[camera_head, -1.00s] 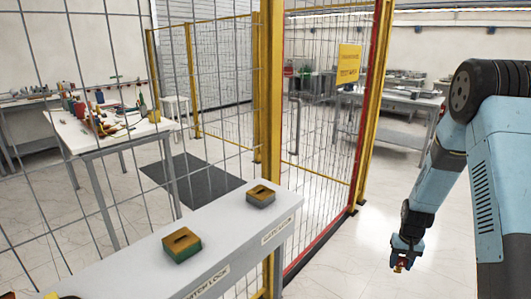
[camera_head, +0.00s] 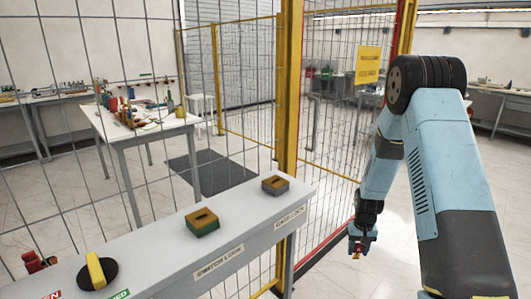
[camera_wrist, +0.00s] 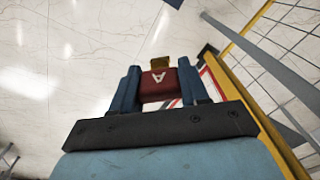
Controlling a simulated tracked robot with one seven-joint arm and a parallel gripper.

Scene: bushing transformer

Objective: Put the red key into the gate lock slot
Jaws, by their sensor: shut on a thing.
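My gripper (camera_head: 361,243) hangs pointing down to the right of the grey shelf, over the floor. It is shut on the red key (camera_wrist: 158,84). In the wrist view the key's red head bears a white mark and sits between two blue fingers, with a brass-coloured part (camera_wrist: 161,62) beyond it. The gate lock (camera_head: 275,185) is a grey box with an orange top and a dark slot, at the shelf's right end. My gripper is apart from it, to its right and lower in the picture. The gate lock cannot be made out in the wrist view.
The switch lock (camera_head: 202,221), with a green base, stands left of the gate lock. A yellow-handled rotary switch (camera_head: 95,271) is at the shelf's near left. A mesh fence with a yellow post (camera_head: 288,100) rises behind the shelf. Floor right of the shelf is clear.

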